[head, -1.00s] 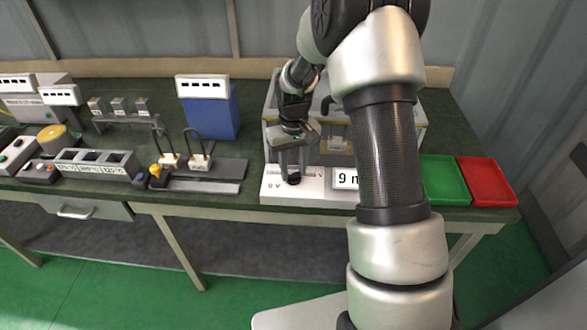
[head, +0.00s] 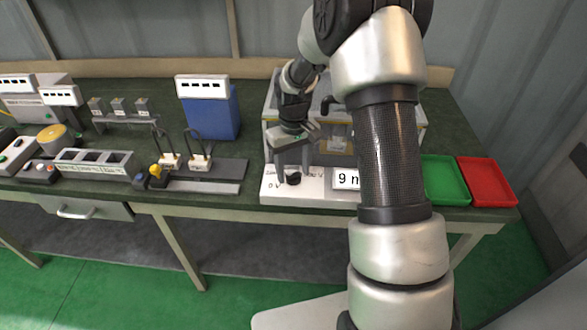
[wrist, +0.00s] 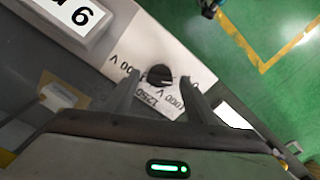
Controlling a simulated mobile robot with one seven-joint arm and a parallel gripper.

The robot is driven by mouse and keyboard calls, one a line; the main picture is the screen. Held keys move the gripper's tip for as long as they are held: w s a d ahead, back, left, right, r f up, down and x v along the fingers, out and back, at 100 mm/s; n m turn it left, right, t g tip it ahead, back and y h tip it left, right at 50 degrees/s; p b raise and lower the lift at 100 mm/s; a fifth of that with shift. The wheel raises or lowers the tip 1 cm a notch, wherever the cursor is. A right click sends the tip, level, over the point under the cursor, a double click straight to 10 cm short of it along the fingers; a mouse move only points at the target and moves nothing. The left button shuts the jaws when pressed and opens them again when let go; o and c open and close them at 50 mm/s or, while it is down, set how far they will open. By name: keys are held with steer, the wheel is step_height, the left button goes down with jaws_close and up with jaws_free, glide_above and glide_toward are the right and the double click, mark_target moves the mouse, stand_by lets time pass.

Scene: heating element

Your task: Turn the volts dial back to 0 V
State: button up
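The volts dial (head: 292,178) is a small black knob on the white front panel (head: 325,195) of the box on the bench. In the wrist view the dial (wrist: 160,76) sits between my fingertips, with printed volt labels around it, including 1250. I cannot read for certain which label the dial points at. My gripper (head: 291,176) is at the dial; in the wrist view my gripper (wrist: 160,80) is open, one finger on each side, with visible gaps to the knob. A 0 V label (head: 274,186) shows left of the dial.
A display reading 9 and a cut-off letter (head: 347,179) is right of the dial. A green tray (head: 446,199) and a red tray (head: 488,182) lie farther right.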

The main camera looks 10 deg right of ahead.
mark_target(294, 174)
step_height(294, 174, up, 18)
steer(key=p, duration=0.1)
steer(key=shift+f, duration=0.25)
stand_by(0.4)
steer(key=s+r+m+t+p, duration=0.1)
steer(key=s+r+t+p, duration=0.25)
steer(key=s+r, duration=0.9)
steer(key=s+a+r+m+t+p, duration=0.1)
steer(key=s+r+t+p, duration=0.1)
steer(key=s, duration=1.1)
step_height(294, 174, up, 3)
steer(key=shift+s+f+m+p, duration=0.15)
steer(key=shift+s+m+p, duration=0.2)
steer(key=shift+p, duration=0.55)
steer(key=shift+a, duration=0.1)
